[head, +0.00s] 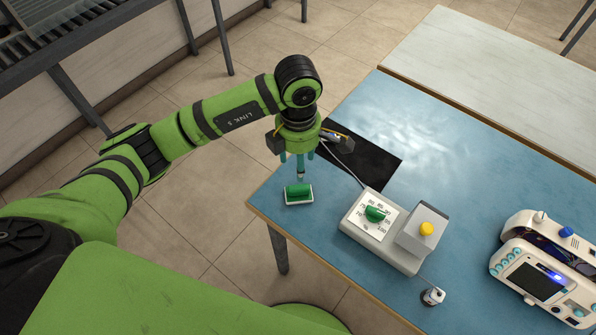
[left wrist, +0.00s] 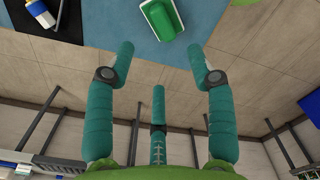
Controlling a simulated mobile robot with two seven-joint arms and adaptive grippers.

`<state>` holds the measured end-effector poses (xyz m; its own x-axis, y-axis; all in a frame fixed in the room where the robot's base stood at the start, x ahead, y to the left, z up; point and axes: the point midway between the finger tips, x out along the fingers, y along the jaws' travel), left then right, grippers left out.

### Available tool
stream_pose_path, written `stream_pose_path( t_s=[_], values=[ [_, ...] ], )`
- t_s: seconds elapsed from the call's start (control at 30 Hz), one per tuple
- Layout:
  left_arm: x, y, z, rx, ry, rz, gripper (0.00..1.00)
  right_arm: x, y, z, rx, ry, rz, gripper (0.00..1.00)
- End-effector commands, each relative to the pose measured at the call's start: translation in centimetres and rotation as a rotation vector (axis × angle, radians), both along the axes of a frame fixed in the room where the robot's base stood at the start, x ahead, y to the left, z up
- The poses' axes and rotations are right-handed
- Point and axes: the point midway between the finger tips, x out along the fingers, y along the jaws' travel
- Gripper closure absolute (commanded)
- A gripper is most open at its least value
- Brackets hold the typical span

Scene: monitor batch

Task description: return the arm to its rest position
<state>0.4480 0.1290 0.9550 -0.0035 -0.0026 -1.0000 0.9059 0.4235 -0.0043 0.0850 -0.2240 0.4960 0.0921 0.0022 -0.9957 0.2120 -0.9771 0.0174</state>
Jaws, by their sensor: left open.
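My left arm comes in from the left in the head view. Its left gripper (head: 300,170) hangs fingers down near the table's left corner. In the left wrist view the teal fingers of the left gripper (left wrist: 162,62) are spread apart with nothing between them. A green block-like part on a white base (head: 298,194) lies on the blue table just below the fingertips in the head view. The green part also shows in the left wrist view (left wrist: 163,17), beyond the fingertips and apart from them. My right gripper is not in view.
A grey box with a green dial (head: 374,213) and a yellow button (head: 426,229) stands on the blue table (head: 335,285). A black mat (head: 372,165) lies behind it. White monitor devices (head: 540,272) stand at the right. A pale table (head: 500,75) adjoins behind. Tiled floor is open at left.

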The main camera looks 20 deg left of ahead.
Motion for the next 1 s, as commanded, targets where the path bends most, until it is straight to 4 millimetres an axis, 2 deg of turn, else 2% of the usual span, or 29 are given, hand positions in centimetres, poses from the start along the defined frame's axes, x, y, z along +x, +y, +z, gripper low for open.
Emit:
stream_pose_path(
  t_s=[0.2, 0.67, 0.73, 0.77, 0.87, 0.93, 1.0],
  values=[
    [0.0, 0.1, 1.0, 0.001, 0.0, 0.001, 0.45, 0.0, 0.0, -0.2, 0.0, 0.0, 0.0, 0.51],
    [-0.1, 0.0, 1.0, 0.0, 0.001, 0.0, 0.45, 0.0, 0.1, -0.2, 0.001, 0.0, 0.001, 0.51],
    [-0.3, -0.5, 0.9, -0.024, 0.006, -0.005, 0.45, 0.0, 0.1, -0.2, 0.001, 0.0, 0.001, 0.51],
    [-0.5, -1.1, 0.8, -0.047, 0.009, -0.009, 0.45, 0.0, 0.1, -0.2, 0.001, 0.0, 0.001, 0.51],
    [-1.7, -4.7, 0.5, -0.204, 0.03, -0.028, 0.45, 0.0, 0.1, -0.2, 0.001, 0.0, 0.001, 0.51],
    [-3.3, -8.7, 0.9, -0.391, 0.06, -0.035, 0.45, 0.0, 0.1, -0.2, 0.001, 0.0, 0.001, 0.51],
    [-5.1, -13.3, 2.6, -0.628, 0.101, -0.021, 0.45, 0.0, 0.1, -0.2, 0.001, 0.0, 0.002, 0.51]
  ],
)
